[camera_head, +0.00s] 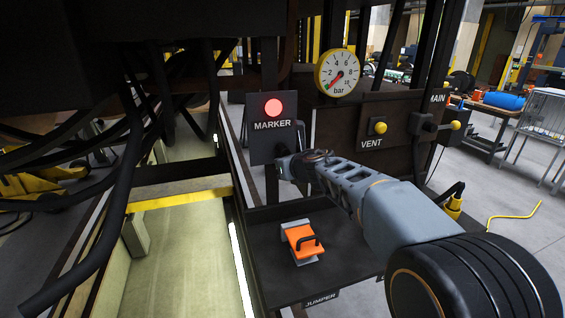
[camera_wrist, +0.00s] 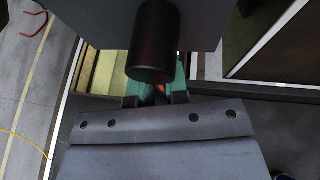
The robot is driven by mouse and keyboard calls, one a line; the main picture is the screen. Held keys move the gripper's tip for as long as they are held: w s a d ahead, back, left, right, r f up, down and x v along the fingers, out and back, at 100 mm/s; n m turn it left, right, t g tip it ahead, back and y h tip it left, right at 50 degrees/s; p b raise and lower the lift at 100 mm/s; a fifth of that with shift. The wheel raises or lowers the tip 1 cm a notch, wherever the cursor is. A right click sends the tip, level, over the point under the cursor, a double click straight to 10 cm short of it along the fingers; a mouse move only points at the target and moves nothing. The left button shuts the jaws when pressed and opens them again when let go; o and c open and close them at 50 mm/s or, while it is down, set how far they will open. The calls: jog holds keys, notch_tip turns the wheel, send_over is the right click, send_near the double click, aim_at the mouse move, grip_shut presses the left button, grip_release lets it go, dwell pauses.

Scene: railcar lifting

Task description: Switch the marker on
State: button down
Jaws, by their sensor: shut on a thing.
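The marker panel (camera_head: 261,143) is a dark upright plate with a white MARKER label and a round, bright red lamp (camera_head: 273,107) above it. My gripper (camera_head: 286,165) is at the panel's lower part, below the label, shut on the marker switch, which is mostly hidden by the fingers. In the wrist view, a dark cylinder (camera_wrist: 153,45) sticks out from a dark plate in front of my gripper (camera_wrist: 155,97). The cylinder covers part of the fingertips, so the switch's position cannot be told.
A VENT box with a yellow knob (camera_head: 380,127), a MAIN valve with a yellow-tipped lever (camera_head: 455,125) and a pressure gauge (camera_head: 339,72) are right of the panel. An orange jumper block (camera_head: 302,240) sits on a dark shelf below my arm. Black hoses (camera_head: 105,220) hang at left.

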jog(key=shift+f, duration=0.7)
jog(key=c, duration=1.1)
grip_release()
jog(key=shift+s+d+r, duration=0.1)
jog(key=shift+c, duration=0.2)
jog(key=shift+r, duration=0.15)
jog(key=shift+r, duration=0.1)
jog(key=v, duration=1.3)
jog(key=shift+s+r+p, duration=0.2)
jog(key=shift+s+p, duration=0.1)
jog(key=shift+p, duration=0.05)
jog(key=shift+d, duration=0.1)
